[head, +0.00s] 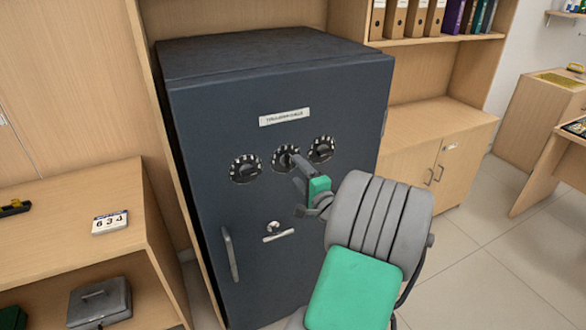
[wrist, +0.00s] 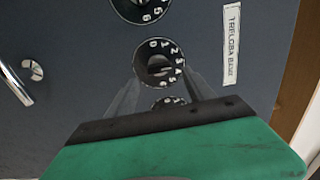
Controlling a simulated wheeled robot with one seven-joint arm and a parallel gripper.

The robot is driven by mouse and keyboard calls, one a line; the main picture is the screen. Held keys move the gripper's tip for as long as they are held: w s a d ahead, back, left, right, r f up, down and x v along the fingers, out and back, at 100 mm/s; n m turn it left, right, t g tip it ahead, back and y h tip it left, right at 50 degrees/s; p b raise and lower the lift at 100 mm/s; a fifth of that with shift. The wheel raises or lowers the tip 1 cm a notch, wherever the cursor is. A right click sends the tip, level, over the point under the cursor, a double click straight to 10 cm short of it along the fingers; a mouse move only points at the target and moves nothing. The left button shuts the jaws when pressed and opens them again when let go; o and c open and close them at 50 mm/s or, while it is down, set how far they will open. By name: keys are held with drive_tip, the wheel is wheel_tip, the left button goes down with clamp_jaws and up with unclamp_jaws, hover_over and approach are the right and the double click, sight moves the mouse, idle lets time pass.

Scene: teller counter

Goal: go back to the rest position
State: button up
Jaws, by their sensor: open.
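My gripper (head: 297,161) is open in front of the dark blue-grey safe (head: 215,215), at the middle of its three black numbered dials (head: 285,158). In the wrist view, the fingers of my gripper (wrist: 157,80) stand on either side of the middle dial (wrist: 158,62). I cannot tell whether they touch it. The left dial (head: 246,168) and right dial (head: 321,149) show clear of the gripper in the head view. In the wrist view, one outer dial is partly hidden behind the gripper's body and another is cut by the top edge.
The safe has a name label (head: 284,117), a small knob (head: 273,228) and a long handle (head: 230,253). A wooden shelf unit at left holds a card reading 634 (head: 110,222) and a grey cash box (head: 99,302). A low cabinet (head: 440,130) stands right. Floor (head: 480,265) is clear at right.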

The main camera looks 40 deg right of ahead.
drive_tip(key=v, duration=0.3)
